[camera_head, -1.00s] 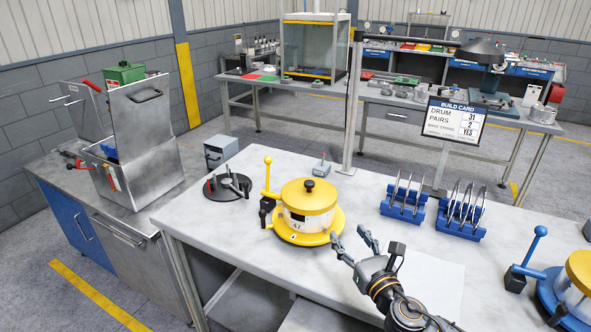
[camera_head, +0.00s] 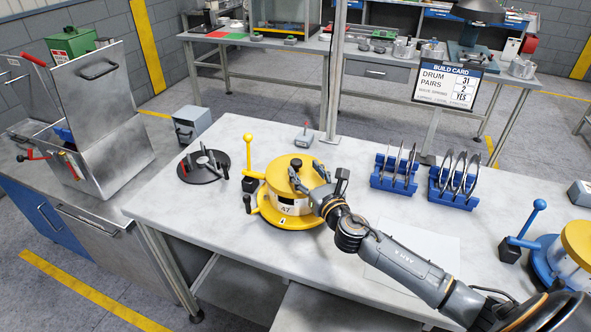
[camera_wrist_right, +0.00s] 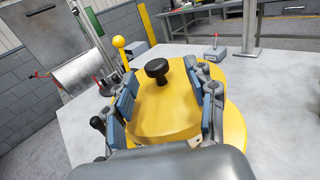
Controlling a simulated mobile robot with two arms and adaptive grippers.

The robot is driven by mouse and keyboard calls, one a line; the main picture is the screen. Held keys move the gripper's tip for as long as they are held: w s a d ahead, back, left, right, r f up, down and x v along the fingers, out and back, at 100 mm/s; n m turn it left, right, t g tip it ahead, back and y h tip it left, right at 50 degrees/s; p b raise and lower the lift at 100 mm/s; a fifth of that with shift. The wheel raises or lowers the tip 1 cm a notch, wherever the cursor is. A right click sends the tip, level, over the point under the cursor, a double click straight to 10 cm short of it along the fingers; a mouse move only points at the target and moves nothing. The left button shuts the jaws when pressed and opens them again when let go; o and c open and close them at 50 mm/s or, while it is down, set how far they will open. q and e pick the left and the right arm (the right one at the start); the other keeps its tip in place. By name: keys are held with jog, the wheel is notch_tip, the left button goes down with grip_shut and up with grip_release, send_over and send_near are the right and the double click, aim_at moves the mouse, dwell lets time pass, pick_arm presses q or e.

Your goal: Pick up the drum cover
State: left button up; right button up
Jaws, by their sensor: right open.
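The drum cover (camera_head: 283,172) is a round yellow lid with a black knob (camera_head: 296,164) on top. It sits on a white drum marked 47 (camera_head: 287,206), which stands on a yellow round base (camera_head: 272,215) on the table. My right gripper (camera_head: 308,178) is at the cover's right side. In the right wrist view the open fingers (camera_wrist_right: 162,100) lie to either side of the cover (camera_wrist_right: 165,110), with the knob (camera_wrist_right: 157,70) between and beyond them. Contact with the cover cannot be told. My left gripper is not in view.
A yellow-knobbed lever (camera_head: 249,160) stands left of the drum. A black round fixture (camera_head: 203,166) is farther left. Blue racks (camera_head: 393,177) hold metal parts on the right. A blue-based drum unit (camera_head: 547,262) is at the right edge. The front left tabletop is clear.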

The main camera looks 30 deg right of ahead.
aim_at(299, 166)
jog(key=shift+w+a+r+p, duration=0.1)
jog(key=shift+w+p, duration=0.1)
jog(key=shift+w, duration=0.2)
jog(key=shift+w+r+p, duration=0.1)
jog(key=shift+w+p, duration=0.05)
jog(key=shift+w, duration=0.2)
jog(key=w, duration=0.3)
jog(key=shift+w+a+f, duration=0.1)
jog(key=shift+w+f, duration=0.05)
jog(key=shift+f, duration=0.05)
jog(key=shift+w, duration=0.15)
jog(key=shift+c, duration=0.6)
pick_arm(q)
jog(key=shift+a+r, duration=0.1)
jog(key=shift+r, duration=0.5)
pick_arm(e)
grip_shut()
